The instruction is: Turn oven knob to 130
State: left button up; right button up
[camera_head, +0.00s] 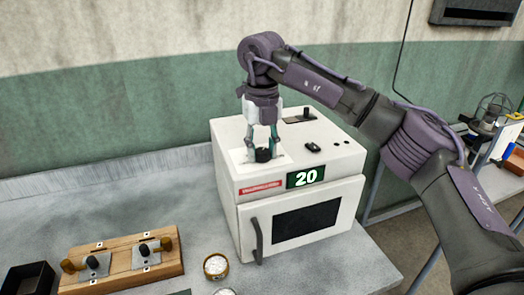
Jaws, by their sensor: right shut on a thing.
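The white oven (230,192) stands on the grey table, with a dark window and a handle on its front door. Its green display (305,178) reads 20. The black oven knob (263,155) is on a white plate on the oven's top, near the left front corner. My right gripper (263,147) points straight down over the knob, its fingers shut on it. The knob is partly hidden between the fingers. My left gripper is not in view.
A wooden board (123,268) with metal plates and knobs lies at the front left, beside a black box (27,279). A small round container of white grain (216,266) stands before the oven. The table's back left is clear.

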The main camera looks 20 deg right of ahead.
aim_at(262, 150)
jog(key=m+b, duration=0.1)
jog(key=m, duration=0.3)
jog(key=shift+m, duration=0.3)
jog(key=m+b, duration=0.1)
jog(key=m, duration=0.3)
jog(key=shift+m, duration=0.3)
jog(key=o, duration=1.1)
jog(key=shift+o, duration=0.2)
notch_tip(262, 150, up, 12)
